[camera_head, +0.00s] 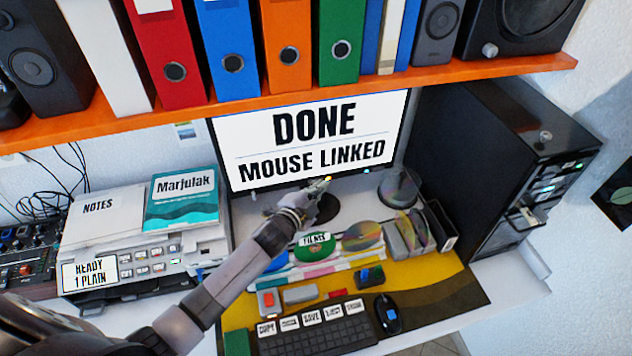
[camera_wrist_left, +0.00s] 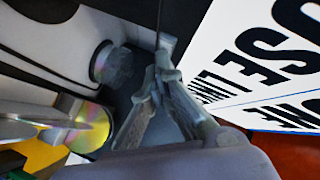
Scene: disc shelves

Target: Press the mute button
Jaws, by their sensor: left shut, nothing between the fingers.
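The monitor (camera_head: 240,128) reads "DONE" and "MOUSE LINKED". Small yellow and blue lights or buttons show on its lower bezel; no label reading mute is legible, so I cannot tell which is the mute button. My left gripper (camera_head: 322,184) is shut and empty, its tips at or just in front of the bezel's lower edge near the yellow light; I cannot tell whether they touch. In the left wrist view the closed fingers (camera_wrist_left: 160,65) point at a dark area beside the monitor screen (camera_wrist_left: 225,45). My right gripper is not in view.
A printer (camera_head: 150,262) is at left, a black computer tower (camera_head: 500,170) at right. The orange shelf (camera_head: 330,84) with binders and speakers hangs above.

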